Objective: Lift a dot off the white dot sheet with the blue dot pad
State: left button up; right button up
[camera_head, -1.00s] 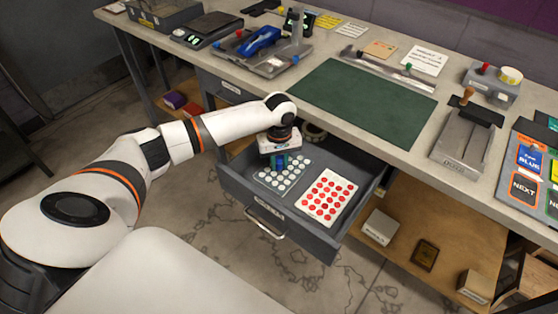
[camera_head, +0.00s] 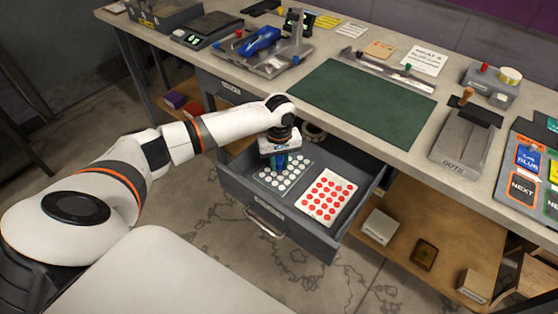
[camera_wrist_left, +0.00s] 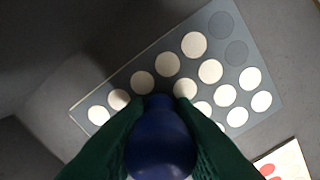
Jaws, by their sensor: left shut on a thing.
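The white dot sheet (camera_head: 268,182) lies in the open drawer, a grey card with rows of white dots. It also shows in the left wrist view (camera_wrist_left: 142,63), where two places at its upper right corner are bare grey. My left gripper (camera_head: 281,163) points down over the sheet, its green fingers (camera_wrist_left: 100,150) shut on the blue dot pad (camera_wrist_left: 160,140). The pad's lower end is over the sheet among the dots; I cannot tell if it touches. The pad and fingers hide some dots. My right gripper is not in view.
A sheet of red dots (camera_head: 328,196) lies to the right in the same drawer (camera_head: 300,226). A tape roll (camera_head: 314,132) sits at the drawer's back. The bench above holds a green mat (camera_head: 362,103), a blue tool (camera_head: 262,40) and a grey dots block (camera_head: 462,142).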

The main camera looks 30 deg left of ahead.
pick_arm(q)
jog(key=shift+s+f+p, duration=0.15)
jog(key=shift+f+p, duration=0.05)
jog(key=shift+p, duration=0.15)
dwell(1.3)
notch_tip(320, 180, up, 7)
jog(key=p, duration=0.9)
jog(key=shift+r, duration=0.15)
